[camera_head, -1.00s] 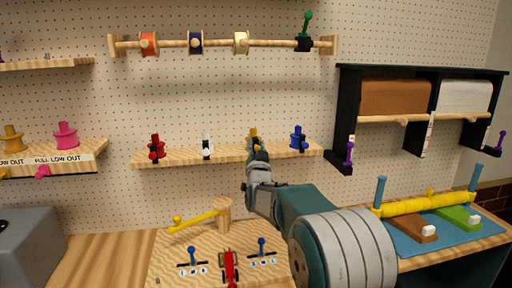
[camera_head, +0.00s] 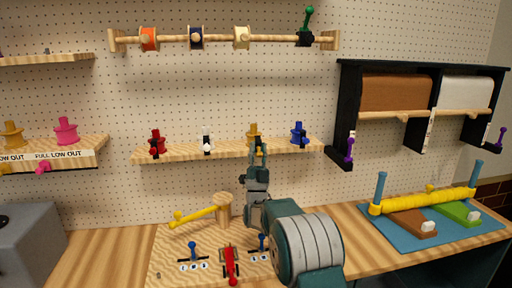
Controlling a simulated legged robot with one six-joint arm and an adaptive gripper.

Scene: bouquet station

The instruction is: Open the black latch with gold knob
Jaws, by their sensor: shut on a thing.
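The gold-topped latch (camera_head: 253,131) stands on the wooden shelf on the pegboard, between the white-and-black one and the blue one. Its upper gold part shows above my gripper; its lower part and any black body are mostly hidden. My gripper (camera_head: 258,146) points up at the shelf's front edge, right at this latch. Its fingers are closed around a small gold part, which looks like the knob. The fingers hide most of it, so I cannot tell the latch's exact position.
On the same shelf (camera_head: 180,156) stand a red latch (camera_head: 157,143), a white one (camera_head: 207,145) and a blue one (camera_head: 299,134). A yellow lever on a wooden post (camera_head: 223,212) and small blue levers (camera_head: 192,251) stand on the bench below.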

